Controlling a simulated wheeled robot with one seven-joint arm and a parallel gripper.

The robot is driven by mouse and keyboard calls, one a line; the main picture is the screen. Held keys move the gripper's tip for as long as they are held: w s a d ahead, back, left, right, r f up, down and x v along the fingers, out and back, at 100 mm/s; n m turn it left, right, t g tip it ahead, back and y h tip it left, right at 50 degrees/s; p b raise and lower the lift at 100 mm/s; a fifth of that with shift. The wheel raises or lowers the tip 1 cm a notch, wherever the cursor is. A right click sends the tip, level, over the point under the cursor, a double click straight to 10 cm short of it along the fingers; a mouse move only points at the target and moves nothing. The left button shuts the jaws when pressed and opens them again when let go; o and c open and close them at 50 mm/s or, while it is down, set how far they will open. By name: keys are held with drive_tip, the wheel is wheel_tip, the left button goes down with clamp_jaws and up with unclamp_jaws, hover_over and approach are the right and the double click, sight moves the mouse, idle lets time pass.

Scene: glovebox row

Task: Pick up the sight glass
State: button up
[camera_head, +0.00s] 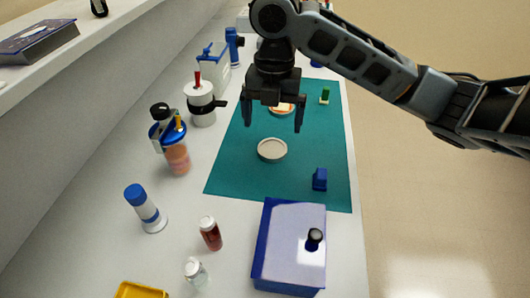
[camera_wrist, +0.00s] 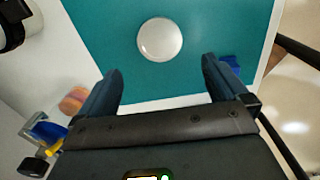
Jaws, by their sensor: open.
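The sight glass, as I take it, is a pale round disc (camera_head: 272,150) lying flat on the teal mat (camera_head: 232,170). In the wrist view the disc (camera_wrist: 160,39) is whitish and glossy, beyond the fingertips and roughly centred between them. My gripper (camera_head: 272,126) is open and empty, pointing down above the mat near the disc. In the wrist view my gripper (camera_wrist: 162,72) shows its two dark fingers spread apart, with nothing between them. The disc is fully visible in both views and not touched by the fingers.
A blue block (camera_head: 320,180) lies on the mat to the disc's right. A blue-and-white box (camera_head: 290,235) with a black knob stands in front. A shaker bottle (camera_head: 176,157), a white canister (camera_head: 201,105) and small bottles line the left.

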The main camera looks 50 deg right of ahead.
sight(272, 148)
drive_tip(key=shift+w+f, duration=0.15)
drive_tip(key=shift+f, duration=0.65)
drive_tip(key=shift+d+f+p, duration=0.15)
drive_tip(key=shift+f+p, duration=0.05)
drive_tip(key=shift+f, duration=1.45)
drive_tip(key=shift+d+f+p, duration=0.15)
drive_tip(key=shift+f+p, duration=0.05)
drive_tip(key=shift+f, duration=1.45)
drive_tip(key=c, duration=1.6)
drive_tip(key=shift+r, duration=0.1)
